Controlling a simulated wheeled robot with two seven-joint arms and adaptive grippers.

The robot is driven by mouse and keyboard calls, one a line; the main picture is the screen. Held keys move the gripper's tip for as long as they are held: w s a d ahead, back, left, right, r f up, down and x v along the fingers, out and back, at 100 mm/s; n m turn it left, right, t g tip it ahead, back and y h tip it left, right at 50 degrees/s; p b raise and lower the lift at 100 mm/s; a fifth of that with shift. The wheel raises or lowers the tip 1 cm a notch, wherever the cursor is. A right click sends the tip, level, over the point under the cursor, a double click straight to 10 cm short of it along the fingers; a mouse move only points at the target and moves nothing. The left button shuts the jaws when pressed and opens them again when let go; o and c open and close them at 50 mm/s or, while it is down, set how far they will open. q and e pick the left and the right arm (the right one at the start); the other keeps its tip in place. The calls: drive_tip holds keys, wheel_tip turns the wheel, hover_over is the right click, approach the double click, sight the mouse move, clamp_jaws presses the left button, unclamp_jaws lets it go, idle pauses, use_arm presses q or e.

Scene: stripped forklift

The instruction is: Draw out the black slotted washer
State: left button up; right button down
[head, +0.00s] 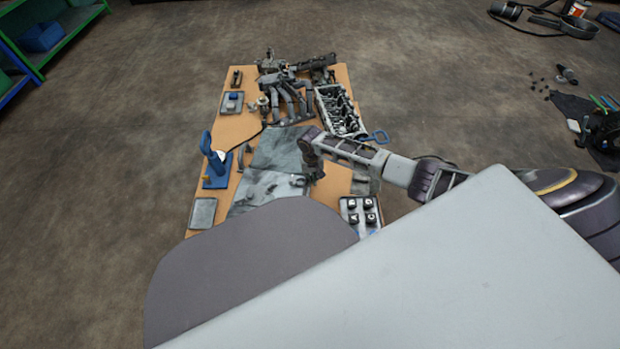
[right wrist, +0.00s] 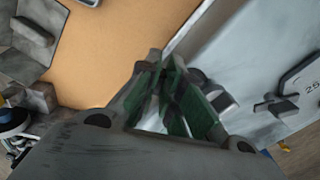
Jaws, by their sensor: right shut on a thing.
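My right gripper (head: 311,172) reaches in from the right and is low over the front middle of the workbench, by the grey mat. In the right wrist view, the same gripper (right wrist: 172,92) shows its green-padded fingers close together. They are shut on a small dark piece (right wrist: 166,106), mostly hidden between the pads. It is too blurred to tell whether this is the black slotted washer, and I cannot pick the washer out elsewhere. My left gripper is not in view.
On the tan bench (head: 216,160), a grey tray (head: 344,203) with several dark knobs lies at front right. A blue stand (head: 216,172) and an empty grey tray (head: 203,212) are at left. A metal engine block (head: 338,108) and pipes (head: 290,103) fill the back.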

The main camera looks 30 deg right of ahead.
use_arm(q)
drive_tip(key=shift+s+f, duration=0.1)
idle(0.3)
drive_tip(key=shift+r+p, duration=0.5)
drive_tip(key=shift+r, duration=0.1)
use_arm(e)
drive_tip(key=shift+s+d, duration=0.15)
drive_tip(key=shift+d, duration=0.4)
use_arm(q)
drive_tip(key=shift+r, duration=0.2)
use_arm(e)
drive_tip(key=shift+d, duration=0.25)
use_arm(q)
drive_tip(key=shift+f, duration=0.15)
use_arm(e)
drive_tip(key=shift+s, duration=0.1)
use_arm(q)
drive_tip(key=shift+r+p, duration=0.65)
drive_tip(key=shift+p, duration=0.1)
use_arm(e)
drive_tip(key=shift+s+d, duration=0.15)
drive_tip(key=shift+d, duration=0.55)
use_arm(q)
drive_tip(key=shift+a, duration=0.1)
